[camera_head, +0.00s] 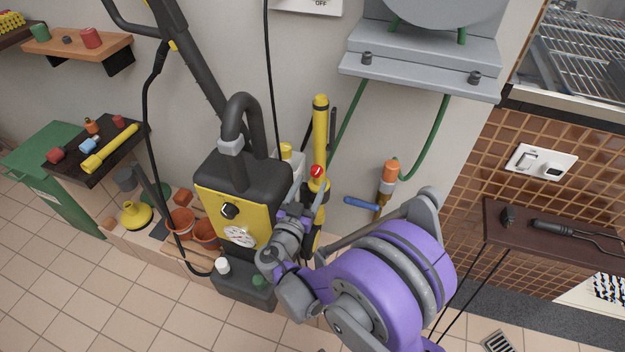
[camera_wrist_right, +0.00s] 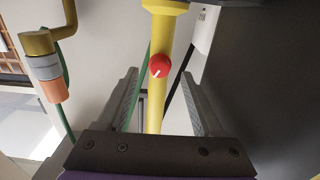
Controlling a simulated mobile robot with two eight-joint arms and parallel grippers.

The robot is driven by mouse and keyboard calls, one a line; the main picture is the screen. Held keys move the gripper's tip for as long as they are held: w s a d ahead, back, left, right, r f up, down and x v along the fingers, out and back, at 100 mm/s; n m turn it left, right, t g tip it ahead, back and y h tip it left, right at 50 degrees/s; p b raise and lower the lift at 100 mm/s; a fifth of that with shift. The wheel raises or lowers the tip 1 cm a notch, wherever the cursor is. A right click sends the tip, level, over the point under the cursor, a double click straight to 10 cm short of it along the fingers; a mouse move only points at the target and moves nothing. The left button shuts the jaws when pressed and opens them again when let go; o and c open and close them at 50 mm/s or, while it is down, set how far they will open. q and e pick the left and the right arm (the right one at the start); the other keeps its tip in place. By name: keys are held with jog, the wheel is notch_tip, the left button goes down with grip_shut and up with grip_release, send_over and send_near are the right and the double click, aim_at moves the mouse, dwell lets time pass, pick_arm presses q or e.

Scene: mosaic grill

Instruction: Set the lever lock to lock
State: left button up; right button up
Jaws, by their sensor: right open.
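A yellow upright pole (camera_head: 320,124) stands against the wall and carries a round red knob (camera_head: 317,171). In the right wrist view the knob (camera_wrist_right: 160,65) has a white mark and sits on the front of the yellow pole (camera_wrist_right: 155,110). I cannot tell which lock setting the mark shows. My right gripper (camera_head: 312,203) is just below the knob in the head view. In the right wrist view it (camera_wrist_right: 160,76) is open, its fingers on either side of the pole with gaps between. My left gripper is not in view.
A black and yellow machine (camera_head: 238,205) stands close left of the pole. A pipe valve with a blue handle (camera_head: 362,203) and green hose (camera_head: 432,145) is to the right. A grey bracket shelf (camera_head: 420,73) juts out above. Terracotta pots (camera_head: 181,221) stand at the left.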

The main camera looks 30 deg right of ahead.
aim_at(315, 175)
jog(key=shift+x, duration=1.55)
jog(key=shift+c, duration=0.3)
grip_shut()
